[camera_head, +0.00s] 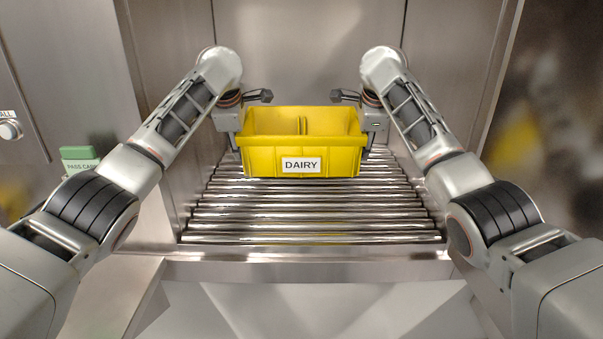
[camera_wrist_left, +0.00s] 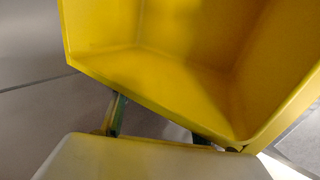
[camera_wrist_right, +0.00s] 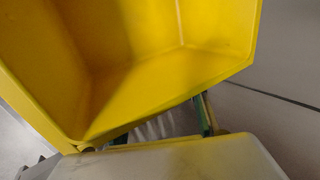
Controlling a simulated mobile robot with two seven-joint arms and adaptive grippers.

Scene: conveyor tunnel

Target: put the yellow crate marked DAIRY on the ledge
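The yellow crate (camera_head: 261,161) carries a white DAIRY label on its front. The crate (camera_wrist_left: 170,80) looks empty in the left wrist view, and the crate (camera_wrist_right: 150,75) does too in the right wrist view. Finger contact with the end walls is partly hidden.
A roller conveyor (camera_head: 310,213) lies below the crate between steel tunnel walls. A steel front edge (camera_head: 310,268) runs before it. A green-topped box (camera_head: 80,158) stands at the left, beside a pale surface. Which surface is the ledge is unclear.

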